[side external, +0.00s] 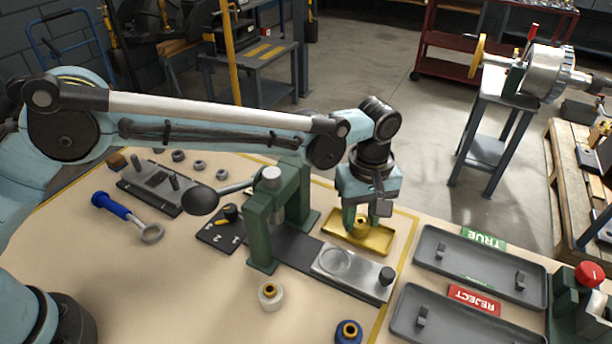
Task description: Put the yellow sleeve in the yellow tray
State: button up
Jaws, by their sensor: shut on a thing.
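The yellow tray (378,243) lies on the table behind the green press, near the picture's middle. My gripper (360,222) points down over the tray. It is shut on the yellow sleeve (361,231), which shows between and below the fingers. The sleeve is upright and lies within the tray's outline. I cannot tell whether it touches the tray floor. Part of the sleeve is hidden by the fingers.
A green press (262,235) with a long ball-ended lever stands left of the tray. A metal plate with a black knob (386,276) lies in front. Grey TRUE (440,262) and REJECT (405,300) trays lie right. A white-and-brass part (270,296) and a blue one (348,333) stand in front.

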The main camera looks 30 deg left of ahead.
aim_at(360, 221)
jog(key=shift+f, duration=0.1)
jog(key=o, duration=1.2)
notch_tip(360, 221, up, 12)
jog(key=a+r+m+t, duration=0.2)
jog(key=a+r, duration=0.3)
jog(key=a, duration=0.6)
jog(key=s+a+f+m+t, duration=0.2)
jog(key=s+a+m, duration=0.1)
jog(key=s+a, duration=0.4)
jog(key=s+a+f+m+t, duration=0.3)
jog(key=s+a, duration=0.5)
jog(key=a, duration=0.5)
jog(key=shift+a+f, duration=0.15)
jog(key=shift+a, duration=0.1)
